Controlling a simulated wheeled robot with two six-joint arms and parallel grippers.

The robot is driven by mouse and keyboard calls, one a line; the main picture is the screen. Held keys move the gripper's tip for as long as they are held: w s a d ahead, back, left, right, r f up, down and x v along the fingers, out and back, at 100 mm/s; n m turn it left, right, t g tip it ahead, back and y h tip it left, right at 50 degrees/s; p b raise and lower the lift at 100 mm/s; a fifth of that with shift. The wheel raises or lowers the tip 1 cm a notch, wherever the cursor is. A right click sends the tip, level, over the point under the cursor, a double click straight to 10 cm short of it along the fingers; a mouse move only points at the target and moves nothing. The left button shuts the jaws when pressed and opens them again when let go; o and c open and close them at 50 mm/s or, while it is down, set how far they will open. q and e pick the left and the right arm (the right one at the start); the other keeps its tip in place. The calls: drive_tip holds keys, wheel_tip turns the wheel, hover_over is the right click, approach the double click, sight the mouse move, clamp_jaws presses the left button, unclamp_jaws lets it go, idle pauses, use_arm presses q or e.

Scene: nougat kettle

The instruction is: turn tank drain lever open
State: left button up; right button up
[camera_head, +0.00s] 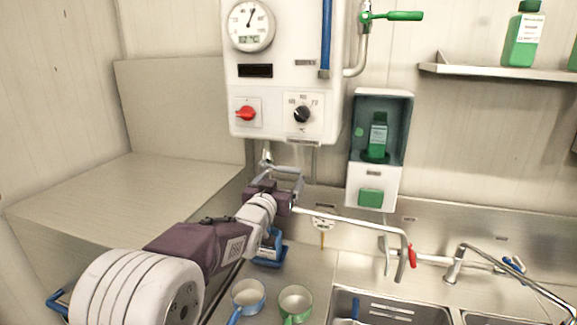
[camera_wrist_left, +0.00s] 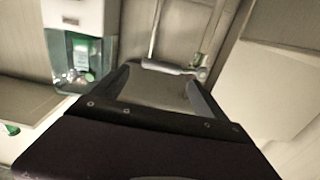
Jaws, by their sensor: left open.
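The white tank (camera_head: 284,70) hangs on the wall in the head view, with a dial and knobs on its front. Its grey drain lever (camera_head: 284,169) is below it, pointing right from a small valve (camera_head: 266,158). My left gripper (camera_head: 279,182) is just below and in front of the lever, partly overlapping it in view. In the left wrist view the gripper (camera_wrist_left: 157,80) is open, and the lever (camera_wrist_left: 168,67) lies across the gap just beyond the fingertips. I cannot tell whether they touch. My right gripper is not in view.
A white dispenser (camera_head: 372,180) with a green bottle is right of the tank. A blue pan (camera_head: 247,293) and a green pan (camera_head: 296,299) sit on the counter near my left arm. A tap with a red handle (camera_head: 412,257) stands by the sink (camera_head: 337,303).

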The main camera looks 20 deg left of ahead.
sight(288, 170)
use_arm(q)
drive_tip(key=w+p, duration=0.3)
drive_tip(key=w, duration=0.4)
drive_tip(key=shift+w, duration=0.35)
drive_tip(key=shift+f, duration=0.1)
drive_tip(key=shift+w, duration=0.1)
clamp_jaws()
